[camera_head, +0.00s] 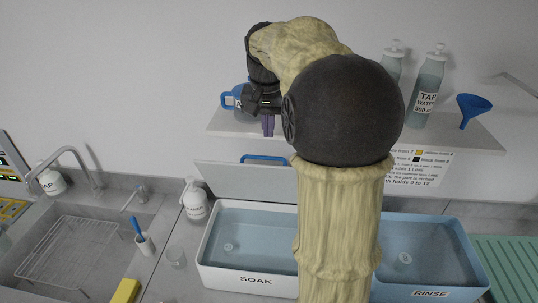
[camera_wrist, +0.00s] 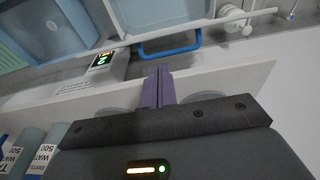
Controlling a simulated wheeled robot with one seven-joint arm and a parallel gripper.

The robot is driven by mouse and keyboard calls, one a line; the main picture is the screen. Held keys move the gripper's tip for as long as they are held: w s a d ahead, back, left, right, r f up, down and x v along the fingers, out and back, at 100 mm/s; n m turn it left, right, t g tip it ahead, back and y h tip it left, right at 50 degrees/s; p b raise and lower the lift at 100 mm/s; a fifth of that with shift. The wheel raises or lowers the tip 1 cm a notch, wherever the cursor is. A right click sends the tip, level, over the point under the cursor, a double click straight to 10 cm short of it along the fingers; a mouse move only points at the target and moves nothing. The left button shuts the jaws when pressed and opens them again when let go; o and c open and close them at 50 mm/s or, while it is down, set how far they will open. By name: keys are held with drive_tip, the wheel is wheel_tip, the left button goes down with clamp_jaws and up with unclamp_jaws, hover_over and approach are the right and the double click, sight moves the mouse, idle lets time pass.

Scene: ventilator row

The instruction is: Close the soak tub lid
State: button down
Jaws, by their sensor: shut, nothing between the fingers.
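The soak tub (camera_head: 250,281) is a white basin of bluish water, labelled SOAK, at lower centre in the head view. Its grey lid (camera_head: 235,176) stands raised behind it, with a blue bar handle (camera_head: 265,159) along the top edge. The handle also shows in the wrist view (camera_wrist: 172,52), beyond my fingertips. My gripper (camera_head: 268,131) points down above the handle, in front of the shelf. Its purple fingers (camera_wrist: 158,75) are together and hold nothing. They look apart from the handle. My arm hides the tub's right side.
The shelf (camera_head: 480,134) behind carries a blue-handled jug (camera_head: 232,99), bottles (camera_head: 428,88) and a blue funnel (camera_head: 472,108). The rinse tub (camera_head: 432,292) stands to the right.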

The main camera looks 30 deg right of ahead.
drive_tip(key=shift+f, duration=0.1)
drive_tip(key=f+p, duration=0.1)
drive_tip(key=f, duration=0.2)
drive_tip(key=w+f, duration=0.1)
drive_tip(key=f, duration=0.2)
drive_tip(key=d+f+p, duration=0.1)
drive_tip(key=f, duration=0.2)
drive_tip(key=shift+w+f+p, duration=0.2)
drive_tip(key=shift+f+p, duration=0.1)
drive_tip(key=shift+f, duration=0.05)
drive_tip(key=shift+w+f, duration=0.1)
